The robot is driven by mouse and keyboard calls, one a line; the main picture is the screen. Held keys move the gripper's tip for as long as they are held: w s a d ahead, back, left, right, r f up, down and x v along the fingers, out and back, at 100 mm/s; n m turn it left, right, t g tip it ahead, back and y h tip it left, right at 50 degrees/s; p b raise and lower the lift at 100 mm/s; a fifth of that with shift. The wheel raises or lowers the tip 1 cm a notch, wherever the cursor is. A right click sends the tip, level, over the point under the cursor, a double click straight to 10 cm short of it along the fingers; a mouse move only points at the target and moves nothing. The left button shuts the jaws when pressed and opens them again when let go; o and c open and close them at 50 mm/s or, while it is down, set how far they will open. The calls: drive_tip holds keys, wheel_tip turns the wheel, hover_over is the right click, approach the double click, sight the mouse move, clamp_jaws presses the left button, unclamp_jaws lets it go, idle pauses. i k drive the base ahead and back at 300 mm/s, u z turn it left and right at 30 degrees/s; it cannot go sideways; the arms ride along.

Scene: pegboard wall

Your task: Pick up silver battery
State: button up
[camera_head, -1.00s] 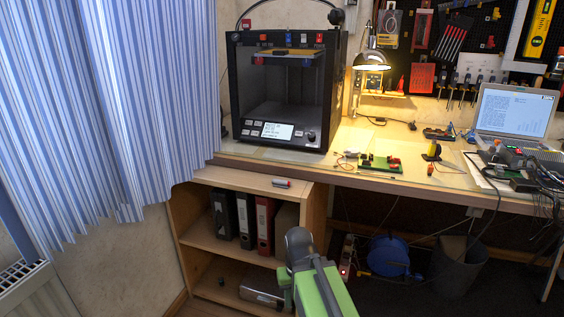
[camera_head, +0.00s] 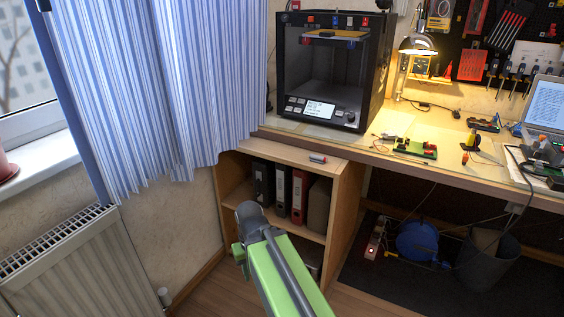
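A small silver cylinder with a reddish end, which looks like the silver battery (camera_head: 317,158), lies on its side on top of the low wooden shelf unit (camera_head: 285,150), below the 3D printer. My green and dark grey arm reaches up from the bottom of the view, in front of the shelf. Its rounded dark joint is lower and to the left of the battery in the picture, clearly apart from it. My gripper's fingers do not show; the arm's upper end hides what lies beyond it.
The black 3D printer (camera_head: 333,70) stands on the workbench (camera_head: 460,172) behind the shelf. The striped curtain (camera_head: 170,80) hangs close to the shelf's left side. Folders (camera_head: 299,196) stand in the shelf. A radiator (camera_head: 70,265) is at lower left; wooden floor lies between.

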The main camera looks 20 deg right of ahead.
sight(315, 157)
drive_tip(key=u, duration=5.35)
drive_tip(key=i, duration=0.15)
drive_tip(key=z, duration=3.2)
drive_tip(key=k, duration=0.15)
drive_tip(key=u, duration=1.1)
drive_tip(key=k, duration=1.65)
drive_tip(key=z, duration=0.6)
drive_tip(key=i, duration=0.6)
drive_tip(key=z, duration=0.25)
